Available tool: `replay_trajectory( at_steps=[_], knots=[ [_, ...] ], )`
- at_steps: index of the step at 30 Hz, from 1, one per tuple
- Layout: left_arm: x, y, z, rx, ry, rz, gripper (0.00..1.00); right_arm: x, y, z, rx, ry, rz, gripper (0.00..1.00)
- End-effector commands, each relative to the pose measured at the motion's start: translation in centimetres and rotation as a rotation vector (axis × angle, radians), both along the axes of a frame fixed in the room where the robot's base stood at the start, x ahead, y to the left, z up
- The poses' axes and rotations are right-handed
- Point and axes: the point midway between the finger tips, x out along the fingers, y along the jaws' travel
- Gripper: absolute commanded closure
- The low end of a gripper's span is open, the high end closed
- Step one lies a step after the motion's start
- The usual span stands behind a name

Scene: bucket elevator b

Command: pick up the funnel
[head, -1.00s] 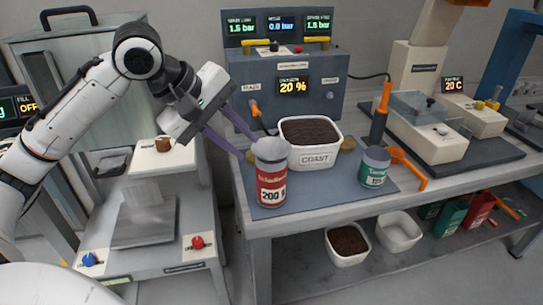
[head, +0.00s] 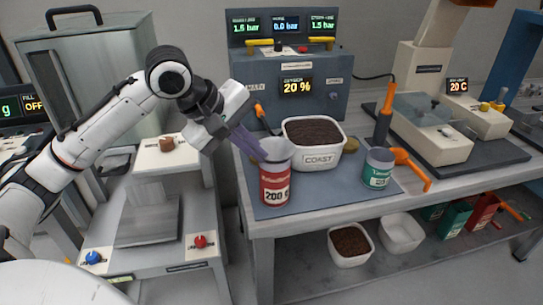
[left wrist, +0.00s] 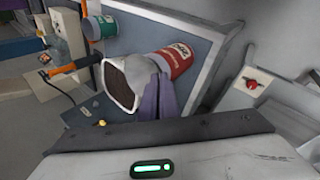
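The grey, cup-shaped funnel (head: 278,151) sits at the top of the red can (head: 274,187) marked 200 g. Its open mouth faces up. In the left wrist view the funnel (left wrist: 148,67) is a pale grey piece between the red can (left wrist: 175,52) and the fingers. My left gripper (head: 262,155) comes in from the upper left. Its purple fingers are close together at the left rim of the funnel and look shut on its wall. The exact contact is partly hidden. My right gripper is not in view.
A control box (head: 290,100) stands behind. The mat's front is clear.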

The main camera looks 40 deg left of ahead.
Motion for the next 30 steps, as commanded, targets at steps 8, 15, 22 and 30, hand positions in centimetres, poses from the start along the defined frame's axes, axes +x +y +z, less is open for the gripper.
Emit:
replay_trajectory(
  at_steps=[8,15,22,30],
  knots=[
    [0.1,0.0,1.3,-0.001,-0.003,0.000,1.00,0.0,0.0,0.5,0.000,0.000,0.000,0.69],
    [0.1,0.0,5.7,-0.001,-0.006,0.000,1.00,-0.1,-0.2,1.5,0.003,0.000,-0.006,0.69],
    [0.1,0.0,9.1,-0.001,-0.003,0.000,1.00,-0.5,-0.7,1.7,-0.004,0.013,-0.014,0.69],
    [0.0,0.0,11.5,0.000,0.001,0.001,1.00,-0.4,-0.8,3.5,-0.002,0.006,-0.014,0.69]
  ],
)
